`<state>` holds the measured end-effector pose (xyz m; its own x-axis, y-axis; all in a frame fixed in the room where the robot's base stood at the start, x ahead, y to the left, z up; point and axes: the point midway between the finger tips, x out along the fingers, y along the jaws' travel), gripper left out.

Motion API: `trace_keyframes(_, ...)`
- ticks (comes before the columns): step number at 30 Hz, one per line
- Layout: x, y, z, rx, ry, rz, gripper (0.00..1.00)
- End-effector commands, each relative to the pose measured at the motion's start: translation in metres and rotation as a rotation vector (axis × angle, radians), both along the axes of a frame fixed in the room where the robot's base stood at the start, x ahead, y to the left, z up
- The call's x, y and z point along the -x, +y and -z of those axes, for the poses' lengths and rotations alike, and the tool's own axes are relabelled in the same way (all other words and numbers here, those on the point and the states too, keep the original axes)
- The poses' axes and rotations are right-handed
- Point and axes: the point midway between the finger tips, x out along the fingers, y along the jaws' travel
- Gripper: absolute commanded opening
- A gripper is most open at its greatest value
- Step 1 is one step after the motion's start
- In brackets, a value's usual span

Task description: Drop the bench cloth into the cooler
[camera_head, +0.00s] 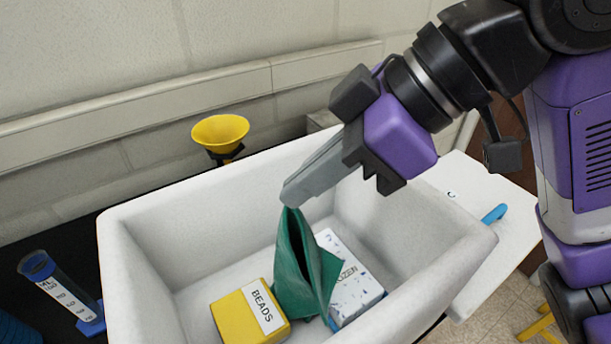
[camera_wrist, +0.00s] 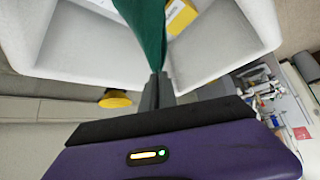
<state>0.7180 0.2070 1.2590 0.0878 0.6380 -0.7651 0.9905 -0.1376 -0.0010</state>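The bench cloth (camera_head: 304,268) is dark green and hangs in folds from my gripper (camera_head: 290,196). My gripper's fingers are shut on its top end. The cloth hangs inside the white cooler (camera_head: 160,214), which is open. Its lower end is down between a yellow box and a white box, and I cannot tell whether it touches the cooler floor. In the wrist view the cloth (camera_wrist: 146,28) runs away from the fingertips (camera_wrist: 158,78), with the cooler walls (camera_wrist: 85,42) around it.
The yellow BEADS box (camera_head: 248,314) and a white box (camera_head: 348,284) lie in the cooler. A yellow funnel (camera_head: 220,133) stands behind it. The white lid (camera_head: 485,215) is at right with a blue item (camera_head: 494,214).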

Motion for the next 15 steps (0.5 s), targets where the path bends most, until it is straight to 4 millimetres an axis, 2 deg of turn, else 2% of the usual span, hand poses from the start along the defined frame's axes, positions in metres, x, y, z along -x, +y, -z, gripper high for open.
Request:
trace_keyframes(2,0.0,0.0,-0.0006,0.0,0.0,0.0,0.0)
trace_keyframes(6,0.0,0.0,-0.0006,0.0,0.0,0.0,0.28)
trace_keyframes(13,0.0,0.0,-0.0006,0.0,0.0,0.0,0.28)
trace_keyframes(14,0.0,0.0,-0.0006,0.0,0.0,0.0,0.32)
trace_keyframes(15,-0.0001,0.0,-0.0006,0.0,0.0,0.0,0.4)
